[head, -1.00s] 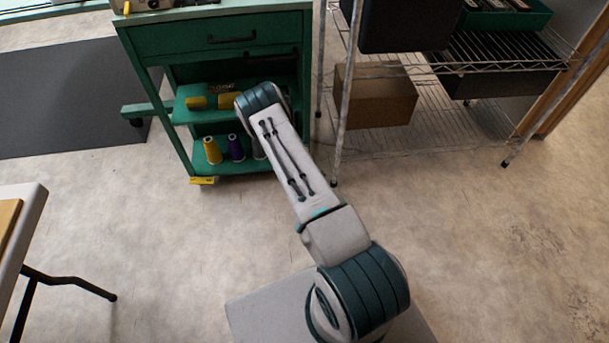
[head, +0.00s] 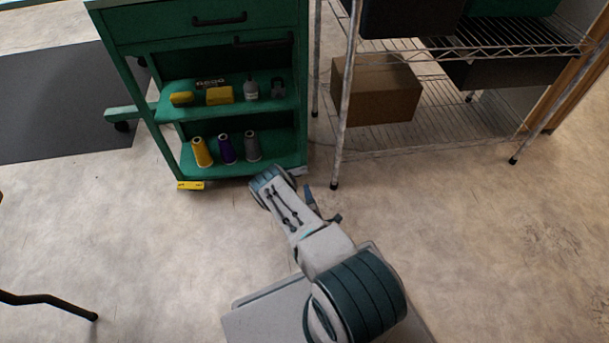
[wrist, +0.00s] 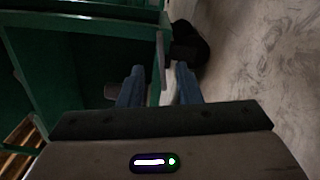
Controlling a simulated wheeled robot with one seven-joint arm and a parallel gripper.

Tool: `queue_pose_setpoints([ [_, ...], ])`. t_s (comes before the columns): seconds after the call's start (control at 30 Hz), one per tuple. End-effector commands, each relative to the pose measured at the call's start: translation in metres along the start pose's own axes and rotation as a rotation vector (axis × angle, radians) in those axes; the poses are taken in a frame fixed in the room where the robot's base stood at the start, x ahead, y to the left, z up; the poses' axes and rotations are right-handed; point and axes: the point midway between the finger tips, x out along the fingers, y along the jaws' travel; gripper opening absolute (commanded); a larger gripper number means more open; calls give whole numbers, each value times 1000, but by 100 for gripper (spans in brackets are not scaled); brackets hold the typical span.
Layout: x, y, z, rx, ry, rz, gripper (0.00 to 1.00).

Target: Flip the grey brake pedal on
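The green cart (head: 250,182) stands ahead of me. In the wrist view, a thin grey plate, seemingly the grey brake pedal (wrist: 161,58), shows nearly edge-on beside the cart's green frame and a dark caster wheel (wrist: 190,45). My gripper (wrist: 159,68) is open. Its two blue fingers stand apart, with the plate's lower end appearing between their tips; I cannot tell whether they touch it. In the head view, my arm reaches down to the floor by the cart's front right foot, where a blue finger (head: 310,196) shows. The pedal is not clear there.
A yellow pedal (head: 190,185) sits at the cart's front left foot. Thread cones and yellow items fill its shelves. A wire rack's leg (head: 340,150) stands just right of the gripper, with a cardboard box (head: 374,90) on its lower shelf. Floor on the right is clear.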

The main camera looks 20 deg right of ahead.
Motion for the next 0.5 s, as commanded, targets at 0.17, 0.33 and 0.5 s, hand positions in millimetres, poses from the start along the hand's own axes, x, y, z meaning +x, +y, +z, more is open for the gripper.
queue_pose_setpoints([
  [0.17, 41, -4, 0, 3, -3, 4, 31],
  [0.33, 73, -4, 2, 2, -5, 2, 31],
  [0.5, 94, -3, 2, 2, -4, 0, 31],
])
